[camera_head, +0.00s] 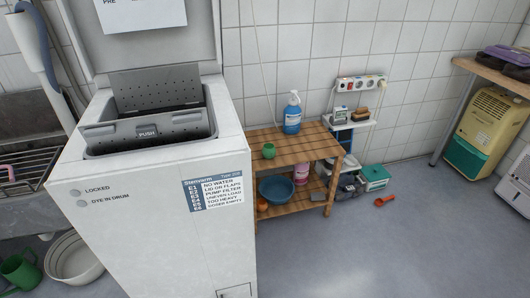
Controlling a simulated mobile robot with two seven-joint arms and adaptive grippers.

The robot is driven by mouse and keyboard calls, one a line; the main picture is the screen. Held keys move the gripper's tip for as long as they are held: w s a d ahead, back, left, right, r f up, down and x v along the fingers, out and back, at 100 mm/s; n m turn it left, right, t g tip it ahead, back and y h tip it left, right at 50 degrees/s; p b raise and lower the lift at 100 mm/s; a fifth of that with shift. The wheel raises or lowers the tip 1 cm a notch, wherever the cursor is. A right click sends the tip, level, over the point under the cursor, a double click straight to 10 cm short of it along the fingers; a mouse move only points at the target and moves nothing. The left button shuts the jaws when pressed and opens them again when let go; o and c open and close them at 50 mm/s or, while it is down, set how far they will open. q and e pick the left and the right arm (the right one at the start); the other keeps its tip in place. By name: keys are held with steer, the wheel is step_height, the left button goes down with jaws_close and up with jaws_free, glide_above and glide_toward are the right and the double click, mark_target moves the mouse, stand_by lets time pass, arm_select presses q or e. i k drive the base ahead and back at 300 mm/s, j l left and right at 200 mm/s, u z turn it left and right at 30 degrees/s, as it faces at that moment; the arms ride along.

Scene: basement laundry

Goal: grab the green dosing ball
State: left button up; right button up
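A small green ball-shaped cup (268,151), which looks like the dosing ball, sits on the top of a low slatted wooden shelf (307,146). It is near the shelf's left end, close to the white top-loading washer. A blue pump bottle (292,115) stands behind it and to its right, apart from it. Neither of my grippers can be made out in the head view.
The washer (150,215) stands in front left with its lid up and drum flaps (160,128) showing. A blue bowl (276,189) is on the lower shelf. A beige dehumidifier-like unit (484,130) stands right. Floor (400,250) in the front middle is mostly clear.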

mark_target(268, 151)
steer(key=l+u, duration=0.25)
steer(key=i+l+u, duration=0.15)
steer(key=l+u, duration=0.15)
steer(key=l, duration=0.15)
steer(key=l+u, duration=0.6)
steer(key=l, duration=2.1)
